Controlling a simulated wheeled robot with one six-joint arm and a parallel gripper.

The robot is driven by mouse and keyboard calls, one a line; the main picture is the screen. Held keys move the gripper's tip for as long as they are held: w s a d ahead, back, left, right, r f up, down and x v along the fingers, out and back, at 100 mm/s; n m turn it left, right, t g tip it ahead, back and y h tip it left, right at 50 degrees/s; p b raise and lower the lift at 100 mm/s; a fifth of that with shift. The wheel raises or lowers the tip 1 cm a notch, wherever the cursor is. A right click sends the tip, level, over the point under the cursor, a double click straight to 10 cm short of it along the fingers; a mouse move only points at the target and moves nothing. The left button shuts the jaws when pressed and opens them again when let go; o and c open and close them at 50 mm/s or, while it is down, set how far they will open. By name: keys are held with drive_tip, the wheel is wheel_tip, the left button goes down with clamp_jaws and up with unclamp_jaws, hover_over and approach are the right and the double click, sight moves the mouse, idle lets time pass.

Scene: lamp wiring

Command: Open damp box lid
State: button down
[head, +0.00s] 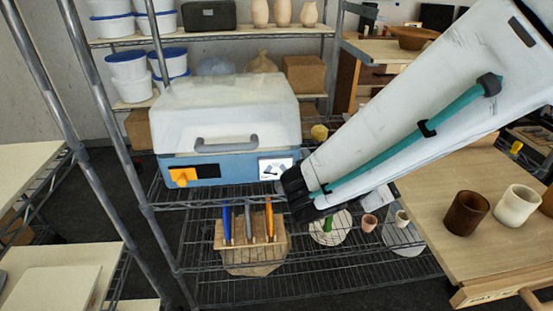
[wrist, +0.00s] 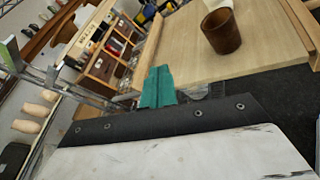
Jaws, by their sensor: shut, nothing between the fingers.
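The damp box (head: 222,172) stands on a wire shelf in the head view, with a light blue base. Its cloudy white lid (head: 228,102) is down on the base. A grey handle (head: 227,146) runs along the lower front of the lid. My white arm reaches in from the upper right, and its dark end is just right of the box's front corner, apart from the handle. My gripper (wrist: 156,76) shows in the wrist view as teal fingers, closed together and empty. The fingertips are not clear in the head view.
A wooden rack (head: 250,245) with upright blue and orange tools stands on the shelf below. The wooden table (head: 445,215) at right carries a brown cup (head: 466,213) and a cream cup (head: 517,206). A metal post (head: 105,120) rises left of the box.

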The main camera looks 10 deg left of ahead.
drive_tip(key=s+a+f+n+t+y, duration=0.2)
drive_tip(key=a+f+n+t+y, duration=0.3)
drive_tip(key=a, duration=0.6)
drive_tip(key=s+a+f+n+t+y, duration=0.1)
drive_tip(key=s+a+f+n+y, duration=0.1)
drive_tip(key=a+n+y, duration=0.55)
drive_tip(key=s+a+f+n+t+y, duration=0.1)
drive_tip(key=a+f+n+t+y, duration=0.25)
drive_tip(key=a+n, duration=0.65)
drive_tip(key=w+a+r+m, duration=0.3)
drive_tip(key=w+a, duration=0.3)
drive_tip(key=w, duration=0.5)
drive_tip(key=shift+w+r+y, duration=0.2)
drive_tip(key=shift+r+y, duration=0.2)
drive_tip(key=shift+r, duration=0.2)
drive_tip(key=shift+d+m, duration=0.1)
drive_tip(key=shift+m, duration=0.15)
